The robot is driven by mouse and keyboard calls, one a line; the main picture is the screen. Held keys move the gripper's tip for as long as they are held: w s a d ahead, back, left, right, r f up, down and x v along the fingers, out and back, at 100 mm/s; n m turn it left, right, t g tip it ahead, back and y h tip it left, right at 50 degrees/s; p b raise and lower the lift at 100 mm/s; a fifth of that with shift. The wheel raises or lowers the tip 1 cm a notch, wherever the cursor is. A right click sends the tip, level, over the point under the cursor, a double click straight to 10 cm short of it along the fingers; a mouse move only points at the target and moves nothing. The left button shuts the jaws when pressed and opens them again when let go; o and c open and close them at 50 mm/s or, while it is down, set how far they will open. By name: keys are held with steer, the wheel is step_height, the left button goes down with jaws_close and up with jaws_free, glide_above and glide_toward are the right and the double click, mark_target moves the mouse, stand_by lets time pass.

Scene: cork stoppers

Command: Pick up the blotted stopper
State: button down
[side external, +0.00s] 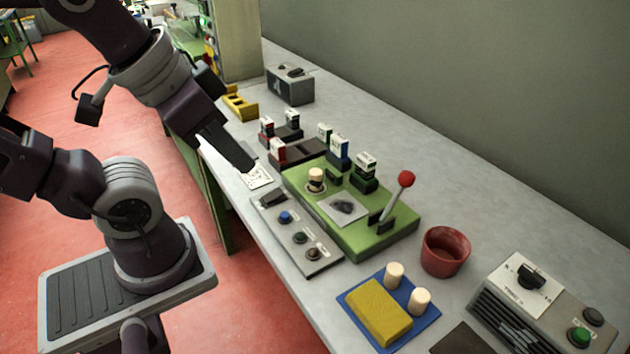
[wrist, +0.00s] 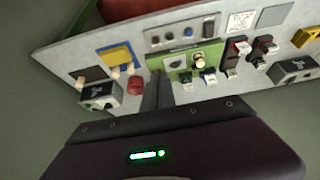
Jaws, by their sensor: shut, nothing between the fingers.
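A pale cork stopper (side external: 316,175) stands upright on the green board (side external: 385,240), its lower part dark; it also shows in the wrist view (wrist: 196,63). Two more pale stoppers, one behind (side external: 394,275) and one in front (side external: 419,301), stand on the blue tray (side external: 349,300). No blot can be made out on these two, and I cannot tell whether the dark lower part of the first is a blot or a holder. My gripper (side external: 246,166) is shut and empty, in the air left of the green board, apart from every stopper.
A white card with a dark smudge (side external: 342,208) and a red-knobbed lever (side external: 406,179) are on the green board. A yellow sponge (side external: 378,310) lies on the blue tray. A red pot (side external: 445,252) stands nearby. A button panel (side external: 297,235) lines the front edge. Small labelled blocks stand behind.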

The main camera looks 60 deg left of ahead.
steer(key=c, duration=1.3)
jaws_free()
steer(key=shift+c, duration=0.2)
steer(key=m+g+y, duration=0.4)
steer(key=m+y, duration=0.9)
steer(key=m, duration=0.6)
glide_toward(318, 180)
steer(key=x, duration=0.4)
steer(key=shift+w+a+r, duration=0.1)
steer(key=shift+a+r, duration=0.2)
steer(key=shift+a, duration=0.1)
steer(key=shift+m+t, duration=0.3)
steer(key=shift+m, duration=0.1)
steer(key=x, duration=0.3)
steer(key=f+x, duration=0.1)
steer(key=x, duration=0.3)
steer(key=shift+c, duration=0.2)
